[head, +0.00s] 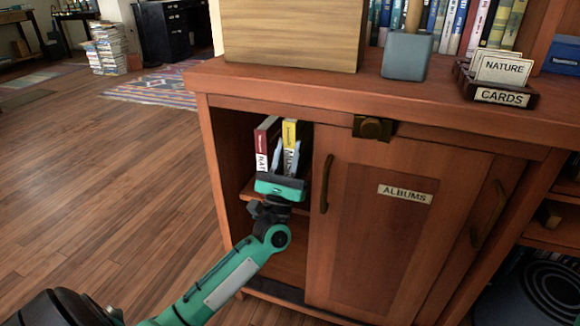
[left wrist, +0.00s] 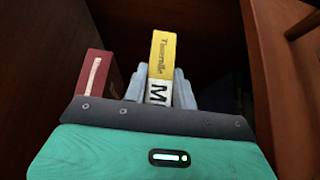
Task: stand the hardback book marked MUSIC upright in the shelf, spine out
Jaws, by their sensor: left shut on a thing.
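The MUSIC book (head: 291,134) is yellow with a white label and stands upright inside the open left compartment of the cabinet, spine facing out. In the left wrist view the yellow spine (left wrist: 162,58) shows, with the label partly hidden by my gripper. My left gripper (head: 285,160) is shut on this book, its fingers on either side of the spine. A red book (head: 266,142) with a white label starting NAT stands to its left; it also shows in the left wrist view (left wrist: 96,80). The shelf board (head: 247,190) shows under the books. My right gripper is out of view.
The ALBUMS door (head: 375,220) covers the cabinet's middle, close to the right of my gripper. The cabinet top holds a wooden box (head: 290,35), a grey holder (head: 406,56) and a CARDS tray (head: 500,97). Open floor (head: 110,190) lies to the left.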

